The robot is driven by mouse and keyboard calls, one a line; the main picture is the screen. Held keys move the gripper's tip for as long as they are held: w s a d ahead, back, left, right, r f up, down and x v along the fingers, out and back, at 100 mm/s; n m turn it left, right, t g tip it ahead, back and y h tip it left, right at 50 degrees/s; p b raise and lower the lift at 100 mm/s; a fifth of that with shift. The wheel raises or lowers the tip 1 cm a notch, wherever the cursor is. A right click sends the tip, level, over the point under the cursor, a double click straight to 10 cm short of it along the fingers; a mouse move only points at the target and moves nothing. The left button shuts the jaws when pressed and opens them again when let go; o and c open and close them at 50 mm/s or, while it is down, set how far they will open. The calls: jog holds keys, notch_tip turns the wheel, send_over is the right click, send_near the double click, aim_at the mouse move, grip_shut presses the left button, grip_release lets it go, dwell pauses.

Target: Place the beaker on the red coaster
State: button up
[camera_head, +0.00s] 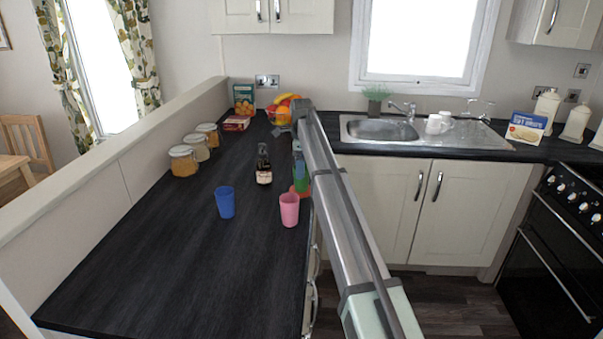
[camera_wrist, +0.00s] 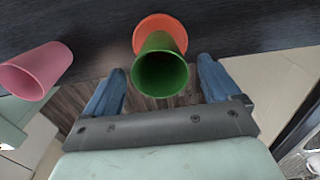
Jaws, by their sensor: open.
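The green beaker (camera_wrist: 162,74) shows in the wrist view with its open mouth toward the camera. Its base is over the orange-red coaster (camera_wrist: 152,21), whose rim shows around it. The beaker looks upright and seems to stand on the coaster. My gripper (camera_wrist: 160,66) is open, with one blue finger on each side of the beaker and gaps visible between fingers and beaker. In the head view, my arm and fingers largely hide the beaker and coaster near the counter's right edge.
A pink beaker (camera_head: 289,209) stands close by near the counter edge; a blue beaker (camera_head: 225,202) is farther left. A dark bottle (camera_head: 263,165) stands behind them. Jars (camera_head: 184,161), boxes and a fruit bowl are farther back. The near dark counter (camera_head: 190,275) is clear.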

notch_tip(320, 180, up, 9)
dwell(0.3)
